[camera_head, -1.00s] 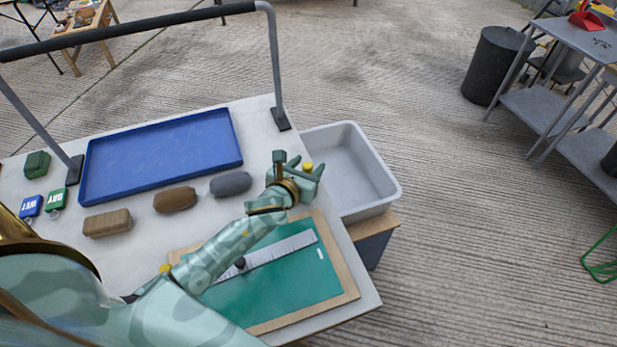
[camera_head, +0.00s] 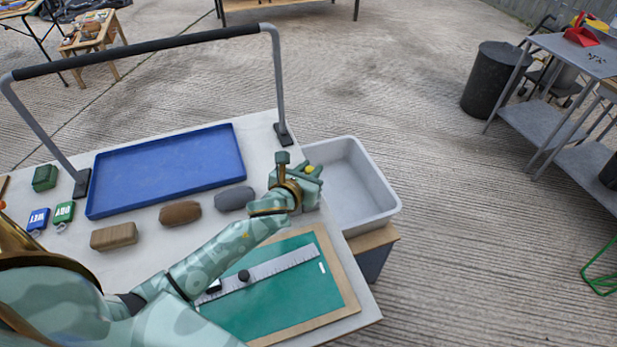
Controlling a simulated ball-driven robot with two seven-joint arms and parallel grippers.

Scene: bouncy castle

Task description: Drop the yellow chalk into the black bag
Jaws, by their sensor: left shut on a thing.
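My left gripper (camera_head: 300,172) is over the right edge of the table, close to the grey tub. It is shut on a small yellow piece, the yellow chalk (camera_head: 310,169), of which only a small bit shows between the fingers. My left arm reaches across the table from the lower left. I cannot make out a black bag for certain. A dark bin (camera_head: 487,80) stands on the ground at the upper right, far from the gripper. My right gripper is not in view.
The table holds a blue tray (camera_head: 165,170), brown and grey blocks (camera_head: 180,213) and a green cutting board (camera_head: 290,295) with a ruler. A grey tub (camera_head: 360,190) stands beside it. A metal frame rises behind the tray. Open concrete lies between table and metal shelves (camera_head: 545,125).

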